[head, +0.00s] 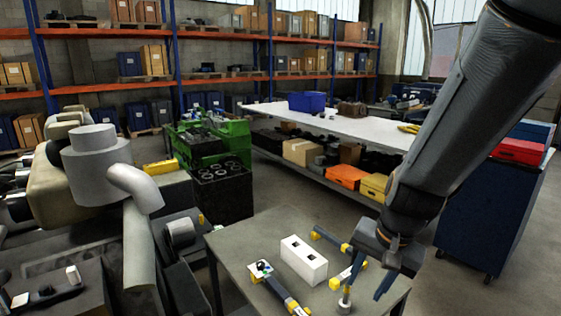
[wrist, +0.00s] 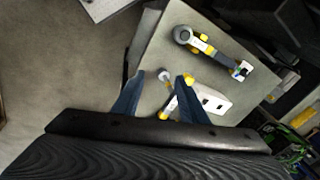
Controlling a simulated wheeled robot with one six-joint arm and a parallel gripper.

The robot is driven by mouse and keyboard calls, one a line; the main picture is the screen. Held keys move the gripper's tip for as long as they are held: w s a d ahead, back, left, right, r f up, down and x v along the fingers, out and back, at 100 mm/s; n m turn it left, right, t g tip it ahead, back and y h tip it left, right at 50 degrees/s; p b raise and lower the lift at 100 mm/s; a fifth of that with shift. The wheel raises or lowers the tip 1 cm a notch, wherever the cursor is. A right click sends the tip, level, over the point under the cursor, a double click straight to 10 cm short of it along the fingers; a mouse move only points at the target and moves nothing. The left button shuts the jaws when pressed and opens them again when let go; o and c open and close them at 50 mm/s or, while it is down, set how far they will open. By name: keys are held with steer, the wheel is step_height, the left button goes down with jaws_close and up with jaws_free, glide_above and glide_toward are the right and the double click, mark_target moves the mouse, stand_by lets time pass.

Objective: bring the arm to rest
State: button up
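My gripper (head: 372,280) hangs at the lower right in the head view, above the near end of a grey table (head: 240,262). In the wrist view my gripper (wrist: 157,88) has its two blue fingers spread apart with nothing held between them. Beyond the fingers, small parts lie on the tabletop (wrist: 150,50). A small grey round-headed part (head: 345,299) is close to the fingers in the head view. My arm comes down from the upper right, so part of the table's right side is hidden.
The table bears a white block with holes (head: 303,260) and a dark rod with yellow ends (head: 277,288), also in the wrist view (wrist: 210,50). A large engine stands left. Behind are a white workbench (head: 350,127), green crates (head: 228,135) and a blue cabinet (head: 480,220).

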step_height(320, 180, down, 11)
steer(key=s+n+g+h+b, duration=0.1)
steer(key=s+n+b, duration=0.2)
steer(key=n+b, duration=0.4)
steer(key=b, duration=0.2)
steer(key=shift+d+r+b, duration=0.2)
steer(key=shift+d+b, duration=0.1)
steer(key=shift+b, duration=0.1)
